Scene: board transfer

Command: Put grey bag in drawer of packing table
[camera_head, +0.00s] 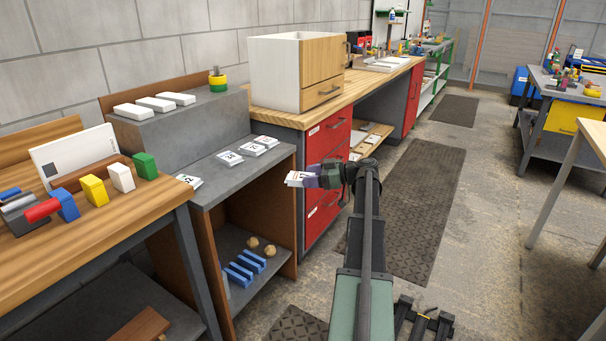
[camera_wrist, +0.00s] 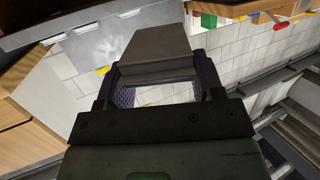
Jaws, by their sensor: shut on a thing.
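My gripper (camera_head: 312,178) is shut on a small packet (camera_head: 299,179), which I take to be the grey bag. In the head view it shows a white face with dark and red print. In the wrist view a grey body (camera_wrist: 152,50) sits between the purple finger pads. The packet is held in the air, right of the grey shelf and in front of the red drawers. A wood-topped table (camera_head: 385,82) has red drawer fronts (camera_head: 328,140), which look shut. A wooden tray or open drawer (camera_head: 375,134) with white items juts out under its top; I cannot tell which.
The grey shelf (camera_head: 235,175) carries several similar numbered packets (camera_head: 252,149). A white box with a wooden front (camera_head: 298,75) stands on the wood-topped table. A wooden bench (camera_head: 100,225) with coloured blocks is at left. The matted aisle (camera_head: 425,205) at right is clear.

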